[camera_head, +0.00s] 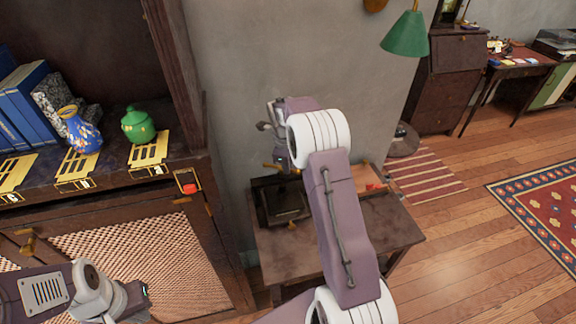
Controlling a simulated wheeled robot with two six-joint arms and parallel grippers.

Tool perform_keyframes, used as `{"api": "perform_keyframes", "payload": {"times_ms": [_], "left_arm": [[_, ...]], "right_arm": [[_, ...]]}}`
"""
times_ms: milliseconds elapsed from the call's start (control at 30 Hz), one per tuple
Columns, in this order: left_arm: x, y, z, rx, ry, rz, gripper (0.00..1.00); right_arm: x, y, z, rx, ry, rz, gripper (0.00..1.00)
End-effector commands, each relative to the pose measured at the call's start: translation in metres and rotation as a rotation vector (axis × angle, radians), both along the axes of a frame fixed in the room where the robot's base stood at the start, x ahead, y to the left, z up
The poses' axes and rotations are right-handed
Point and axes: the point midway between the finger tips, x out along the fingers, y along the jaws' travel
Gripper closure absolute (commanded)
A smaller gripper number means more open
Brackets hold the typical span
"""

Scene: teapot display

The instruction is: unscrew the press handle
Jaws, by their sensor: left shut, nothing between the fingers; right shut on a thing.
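A dark press (268,207) stands on a small wooden table (290,254) against the wall, partly covered by my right arm. A brass-coloured handle (269,167) shows above the press, at the tip of my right gripper. My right gripper (284,166) points down over the press and is shut on the handle. The fingertips are small and partly covered by my own wrist, so the exact grip is hard to see. My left gripper (143,293) is at the lower left, in front of the cabinet, well away from the press. It is shut and empty.
The dark cabinet (175,172) on the left bears a blue vase (82,130), a green pot (138,125), blue books (28,105) and yellow cards.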

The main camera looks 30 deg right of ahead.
Motion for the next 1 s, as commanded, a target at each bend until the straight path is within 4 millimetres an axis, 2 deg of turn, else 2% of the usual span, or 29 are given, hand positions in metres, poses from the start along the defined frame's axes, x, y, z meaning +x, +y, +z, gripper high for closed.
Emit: {"api": "perform_keyframes", "payload": {"times_ms": [367, 1000], "left_arm": [[0.000, 0.000, 0.010, 0.000, 0.000, 0.000, 1.00], [0.000, 0.000, 0.047, 0.000, 0.000, 0.000, 1.00]], "right_arm": [[0.004, -0.001, 0.003, 0.002, -0.007, 0.139, 1.00], [0.013, -0.008, 0.004, 0.002, -0.008, 0.735, 1.00]]}}
